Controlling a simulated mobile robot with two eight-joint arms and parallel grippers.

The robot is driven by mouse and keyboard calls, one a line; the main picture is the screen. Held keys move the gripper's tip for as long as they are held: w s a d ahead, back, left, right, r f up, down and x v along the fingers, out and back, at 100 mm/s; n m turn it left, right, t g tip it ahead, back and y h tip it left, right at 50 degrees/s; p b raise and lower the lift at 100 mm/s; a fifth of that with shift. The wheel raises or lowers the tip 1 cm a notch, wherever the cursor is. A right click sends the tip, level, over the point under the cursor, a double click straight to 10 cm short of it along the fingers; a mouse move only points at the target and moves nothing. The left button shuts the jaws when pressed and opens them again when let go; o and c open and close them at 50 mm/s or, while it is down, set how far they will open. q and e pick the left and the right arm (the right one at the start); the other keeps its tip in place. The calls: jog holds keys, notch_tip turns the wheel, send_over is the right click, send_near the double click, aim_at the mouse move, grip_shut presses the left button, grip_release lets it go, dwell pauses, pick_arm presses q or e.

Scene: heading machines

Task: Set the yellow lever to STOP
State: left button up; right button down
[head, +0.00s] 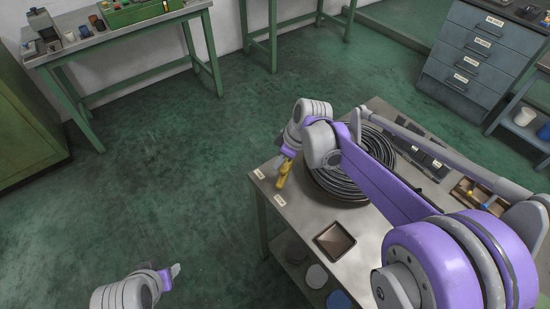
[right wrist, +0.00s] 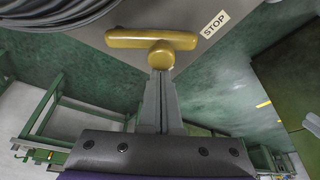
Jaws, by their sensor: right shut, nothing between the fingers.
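The yellow lever (head: 283,173) is at the near left corner of the metal-topped table, beside two small white labels too small to read. In the right wrist view the yellow lever (right wrist: 150,40) shows as a bar with a round knob, and a STOP label (right wrist: 215,24) lies just off the bar's right end. My right gripper (right wrist: 160,75) is shut, with its fingertips at the knob; whether they touch it I cannot tell. In the head view my right gripper (head: 288,153) partly hides the lever. My left gripper (head: 174,271) is low over the floor, away from the table.
The table (head: 305,215) carries a coil of black cable (head: 338,182) close beside the lever and a square dark tray (head: 335,241). A green bench (head: 120,38) stands at the upper left and grey drawers (head: 475,55) at the upper right. The floor between is clear.

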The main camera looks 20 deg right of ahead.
aim_at(282, 168)
jog(key=shift+s+d+n, duration=0.25)
jog(key=shift+d+n, duration=0.05)
jog(key=shift+n, duration=0.4)
jog(key=shift+s+d, duration=0.3)
jog(key=a, duration=0.1)
jog(key=w+a, duration=0.1)
jog(key=w+a+r, duration=0.1)
jog(key=shift+a, duration=0.35)
jog(key=v, duration=0.9)
jog(key=shift+w+d+r+p, duration=0.15)
jog(key=shift+d+r+p, duration=0.15)
jog(key=shift+d+p, duration=0.15)
jog(key=s+f+m+t+h, duration=0.1)
jog(key=s+f+m, duration=0.2)
jog(key=s, duration=0.3)
jog(key=s+f+m+t+h, duration=0.1)
jog(key=s+f+m, duration=0.2)
jog(key=s, duration=0.4)
jog(key=s+f+m+h, duration=0.1)
jog(key=s+f+m, duration=0.3)
jog(key=s+m, duration=0.1)
jog(key=shift+s+a+f+t, duration=0.15)
jog(key=shift+s+t, duration=0.25)
jog(key=shift+s, duration=0.45)
